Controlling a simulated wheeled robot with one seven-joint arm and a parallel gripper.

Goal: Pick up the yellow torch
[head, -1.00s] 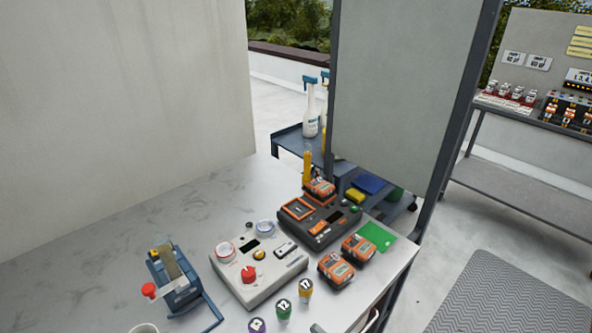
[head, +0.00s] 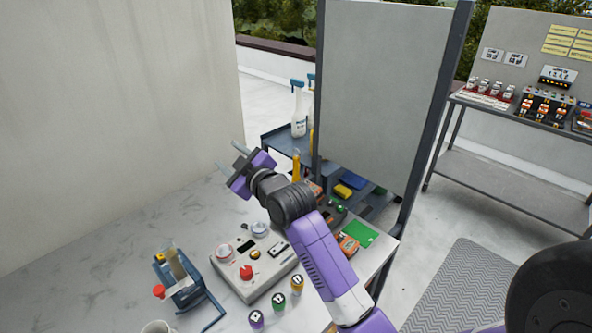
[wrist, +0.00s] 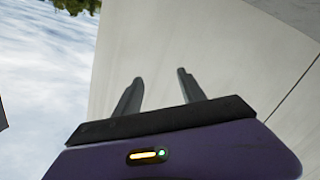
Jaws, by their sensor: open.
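A slim yellow upright cylinder (head: 296,166), which looks like the yellow torch, stands past the far end of the bench electronics in the head view. Its lower part is hidden behind my arm, and I cannot tell what it stands on. My gripper (head: 230,157) is raised over the far part of the bench, left of the cylinder in the picture and apart from it. Its two fingers are spread and empty. In the wrist view my gripper (wrist: 160,76) points at a pale wall, and no torch shows there.
The grey bench (head: 110,235) is clear at left. It holds a white control box (head: 232,282), a blue tape stand (head: 180,283), several numbered round tags and orange battery packs partly behind my arm. A grey panel (head: 385,90) stands at right. A blue cart (head: 283,140) carries spray bottles (head: 298,115).

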